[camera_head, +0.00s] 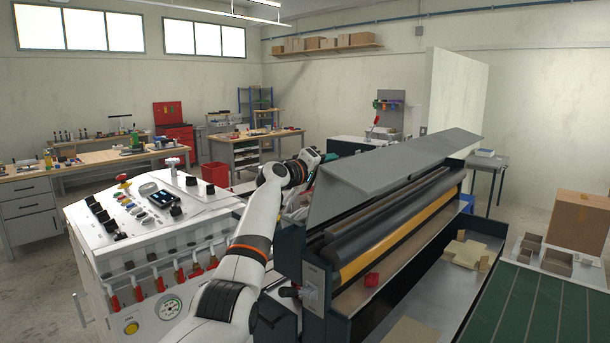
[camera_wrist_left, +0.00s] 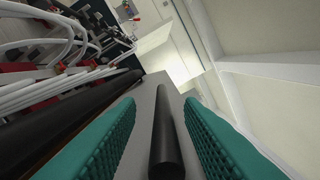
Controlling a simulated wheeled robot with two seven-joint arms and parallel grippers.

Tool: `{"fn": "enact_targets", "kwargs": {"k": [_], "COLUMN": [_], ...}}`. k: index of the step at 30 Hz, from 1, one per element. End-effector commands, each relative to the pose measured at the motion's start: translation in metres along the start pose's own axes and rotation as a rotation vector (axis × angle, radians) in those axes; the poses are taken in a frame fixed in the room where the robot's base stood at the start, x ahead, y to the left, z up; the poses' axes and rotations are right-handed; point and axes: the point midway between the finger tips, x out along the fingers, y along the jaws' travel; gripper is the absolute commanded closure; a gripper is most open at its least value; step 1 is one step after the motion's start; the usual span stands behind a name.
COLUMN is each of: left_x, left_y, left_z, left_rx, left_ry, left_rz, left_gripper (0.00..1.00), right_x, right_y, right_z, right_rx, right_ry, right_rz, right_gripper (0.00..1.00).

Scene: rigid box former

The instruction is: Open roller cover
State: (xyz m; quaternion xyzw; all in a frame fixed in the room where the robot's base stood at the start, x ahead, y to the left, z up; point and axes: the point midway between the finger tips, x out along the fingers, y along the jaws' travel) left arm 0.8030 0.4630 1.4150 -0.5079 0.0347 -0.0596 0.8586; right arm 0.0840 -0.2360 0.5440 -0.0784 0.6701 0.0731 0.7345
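The roller cover (camera_head: 385,172) is a long grey sloped panel on top of the dark machine in the head view. A black roller (camera_head: 385,222) and a yellow roller (camera_head: 402,237) show below its near edge. My left gripper (camera_head: 316,178) is at the far left side of the cover, partly hidden behind it. In the left wrist view its teal ridged fingers (camera_wrist_left: 160,110) are apart, one on each side of a black bar (camera_wrist_left: 165,140). The bar runs along the grey panel (camera_wrist_left: 146,97), and gaps show on both sides of it. My right gripper is in no view.
A white control console (camera_head: 150,215) with knobs and red-handled levers stands left of my arm. A green-topped surface (camera_head: 540,305) and a cardboard box (camera_head: 578,225) are at right.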

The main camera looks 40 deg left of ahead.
Motion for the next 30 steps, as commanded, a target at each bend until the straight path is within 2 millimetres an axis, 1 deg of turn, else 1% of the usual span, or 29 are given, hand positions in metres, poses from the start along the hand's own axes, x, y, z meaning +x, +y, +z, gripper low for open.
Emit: {"fn": "enact_targets", "kwargs": {"k": [1,6,12,15,18,21,30], "left_x": [-0.008,-0.036,-0.072,-0.085,-0.093,-0.097,-0.098], "left_y": [0.005,0.006,0.005,0.004,0.003,0.002,0.001], "left_z": [-0.002,-0.002,-0.001,0.0,0.001,0.002,0.002], "left_rx": [0.006,0.006,0.004,0.003,0.001,0.0,-0.001], "left_ry": [-0.002,-0.003,-0.004,-0.004,-0.003,-0.003,-0.003], "left_rz": [0.0,0.0,0.0,0.0,0.001,0.001,0.001], "left_gripper": [0.66,0.66,0.66,0.66,0.66,0.66,0.66], "right_x": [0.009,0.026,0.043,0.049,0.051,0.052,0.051], "right_y": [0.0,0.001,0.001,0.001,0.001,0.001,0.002], "right_z": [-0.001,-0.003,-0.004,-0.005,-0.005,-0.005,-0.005], "right_rx": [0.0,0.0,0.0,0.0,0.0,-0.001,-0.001], "right_ry": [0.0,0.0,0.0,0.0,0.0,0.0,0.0], "right_rz": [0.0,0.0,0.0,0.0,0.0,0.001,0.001], "right_gripper": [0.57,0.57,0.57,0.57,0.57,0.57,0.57]}}
